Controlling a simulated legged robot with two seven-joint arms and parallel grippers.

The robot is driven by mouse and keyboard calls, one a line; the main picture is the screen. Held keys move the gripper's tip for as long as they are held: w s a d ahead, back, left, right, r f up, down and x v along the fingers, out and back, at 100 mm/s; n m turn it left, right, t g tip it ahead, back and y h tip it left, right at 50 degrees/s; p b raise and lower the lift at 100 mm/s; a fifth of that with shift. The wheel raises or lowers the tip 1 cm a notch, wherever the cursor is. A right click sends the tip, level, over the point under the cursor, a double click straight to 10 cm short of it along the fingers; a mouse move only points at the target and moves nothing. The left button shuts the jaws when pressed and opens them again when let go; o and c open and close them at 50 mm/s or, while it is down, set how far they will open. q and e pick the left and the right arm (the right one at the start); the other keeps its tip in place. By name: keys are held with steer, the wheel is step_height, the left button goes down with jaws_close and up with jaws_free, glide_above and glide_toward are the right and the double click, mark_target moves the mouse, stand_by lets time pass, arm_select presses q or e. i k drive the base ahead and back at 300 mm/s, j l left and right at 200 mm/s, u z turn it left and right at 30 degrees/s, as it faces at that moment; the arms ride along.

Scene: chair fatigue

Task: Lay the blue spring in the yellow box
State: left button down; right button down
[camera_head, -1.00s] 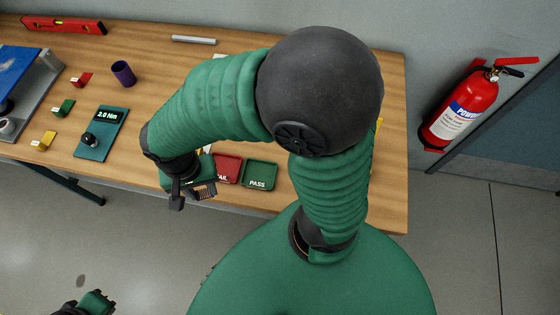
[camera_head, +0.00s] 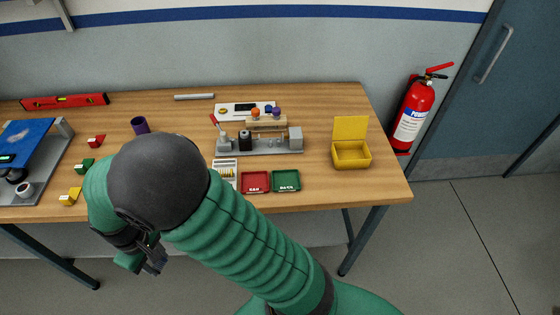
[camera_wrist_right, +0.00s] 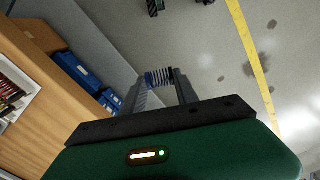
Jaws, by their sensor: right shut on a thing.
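The yellow box (camera_head: 351,164) stands on the right part of the bench with its lid raised, and nothing shows inside it. My right gripper (camera_head: 156,264) is low in front of the bench's near edge, well left of the box. In the wrist view, my right gripper (camera_wrist_right: 161,88) is shut on a small coiled thing with blue on it, the blue spring (camera_wrist_right: 158,77), lying across between the fingers. The spring cannot be made out in the head view. My left gripper is not in the head view.
A grey fixture (camera_head: 262,146) stands mid-bench, with a red tray (camera_head: 255,182) and a green tray (camera_head: 286,180) in front. A fire extinguisher (camera_head: 412,115) hangs beyond the right end. Bare wood surrounds the yellow box.

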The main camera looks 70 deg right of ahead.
mark_target(352, 166)
steer(key=i+j+z, duration=0.1)
steer(key=z, duration=1.8)
steer(key=i+j, duration=0.05)
